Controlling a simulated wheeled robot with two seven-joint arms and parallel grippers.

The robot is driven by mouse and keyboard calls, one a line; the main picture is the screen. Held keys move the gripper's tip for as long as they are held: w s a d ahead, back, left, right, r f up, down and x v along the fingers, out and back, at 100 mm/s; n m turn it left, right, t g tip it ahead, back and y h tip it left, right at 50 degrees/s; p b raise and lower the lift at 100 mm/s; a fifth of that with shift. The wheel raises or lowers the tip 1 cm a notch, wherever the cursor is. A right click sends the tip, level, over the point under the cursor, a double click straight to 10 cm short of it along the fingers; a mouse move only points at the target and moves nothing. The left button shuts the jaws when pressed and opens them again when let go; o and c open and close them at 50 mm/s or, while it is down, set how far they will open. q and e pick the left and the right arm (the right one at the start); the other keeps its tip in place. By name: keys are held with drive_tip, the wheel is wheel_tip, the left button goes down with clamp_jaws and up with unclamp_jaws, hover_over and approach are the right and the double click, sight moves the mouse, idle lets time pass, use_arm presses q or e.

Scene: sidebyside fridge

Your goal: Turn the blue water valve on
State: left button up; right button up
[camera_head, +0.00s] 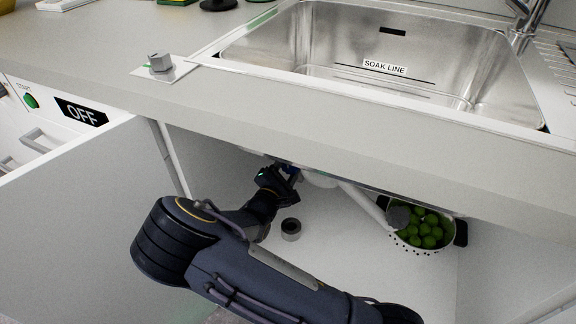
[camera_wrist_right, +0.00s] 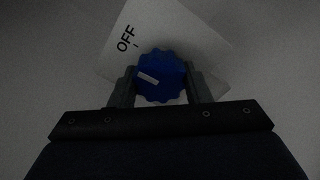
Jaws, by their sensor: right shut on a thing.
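The blue water valve (camera_wrist_right: 162,78) is a round knob with a scalloped edge and a pale pointer mark, in the right wrist view. A white label (camera_wrist_right: 140,35) with "OFF" and a short tick is behind it. The pale mark slants and points to the left side of the knob. My right gripper (camera_wrist_right: 161,90) has one finger on each side of the knob and is shut on it. In the head view my right gripper (camera_head: 287,177) reaches under the counter, and only a small bit of blue shows at its fingers. My left gripper is not in view.
The cabinet under the sink is open, its door (camera_head: 85,215) at the left. Inside are a white pipe (camera_head: 362,203), a colander (camera_head: 424,248) of green fruit and a small grey ring-shaped object (camera_head: 291,229). The counter edge (camera_head: 330,130) hangs over my arm.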

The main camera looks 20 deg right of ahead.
drive_tip(key=n+p, duration=0.5)
drive_tip(key=p, duration=0.1)
drive_tip(key=shift+r+n, duration=0.2)
drive_tip(key=shift+n, duration=0.2)
drive_tip(key=n+p, duration=0.2)
drive_tip(key=shift+s+n+p, duration=0.1)
drive_tip(key=shift+n+p, duration=0.3)
drive_tip(key=n+p, duration=0.3)
drive_tip(key=n, duration=0.1)
drive_tip(key=shift+d+f, duration=0.1)
drive_tip(key=shift+f, duration=0.05)
drive_tip(key=shift+s+f+n+p, duration=0.1)
drive_tip(key=shift+n+p, duration=0.8)
drive_tip(key=shift+n, duration=1.5)
drive_tip(key=o, duration=1)
